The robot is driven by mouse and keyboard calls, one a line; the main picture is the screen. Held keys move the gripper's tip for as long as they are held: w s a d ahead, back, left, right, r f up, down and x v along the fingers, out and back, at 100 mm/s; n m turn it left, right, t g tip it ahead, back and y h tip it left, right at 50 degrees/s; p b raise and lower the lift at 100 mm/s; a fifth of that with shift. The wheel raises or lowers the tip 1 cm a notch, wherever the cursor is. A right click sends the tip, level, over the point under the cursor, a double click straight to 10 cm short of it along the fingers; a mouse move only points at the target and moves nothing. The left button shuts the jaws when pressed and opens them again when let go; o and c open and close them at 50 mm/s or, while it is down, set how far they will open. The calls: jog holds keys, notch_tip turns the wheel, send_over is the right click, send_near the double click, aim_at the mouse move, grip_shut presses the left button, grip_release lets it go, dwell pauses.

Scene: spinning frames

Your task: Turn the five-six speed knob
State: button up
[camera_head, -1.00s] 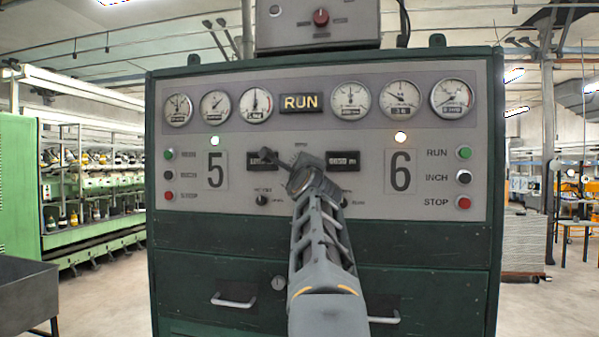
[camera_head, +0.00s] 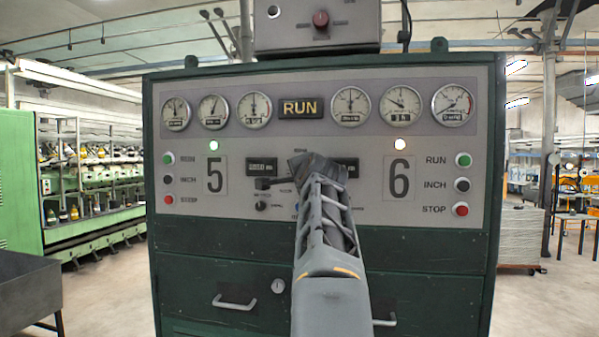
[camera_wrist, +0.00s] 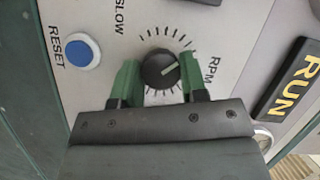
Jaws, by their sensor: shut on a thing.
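The speed knob (camera_wrist: 160,69) is a round black dial with a white pointer line, set in a ring of tick marks. It lies between the two green fingertips of my gripper (camera_wrist: 158,82) in the wrist view, which are shut on its sides.
A blue reset button (camera_wrist: 81,51) sits near the knob. The RUN sign (camera_head: 301,107) is above it, between gauges. RUN, INCH and STOP buttons line both sides, with the green one (camera_head: 463,160) at right. A drawer handle (camera_head: 234,302) is below.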

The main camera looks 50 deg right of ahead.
jog(key=shift+r+n, duration=0.15)
jog(key=shift+n, duration=0.15)
jog(key=o, duration=0.9)
jog(key=b+v, duration=0.3)
jog(key=v, duration=1)
jog(key=shift+s+a, duration=0.25)
jog(key=shift+s, duration=0.1)
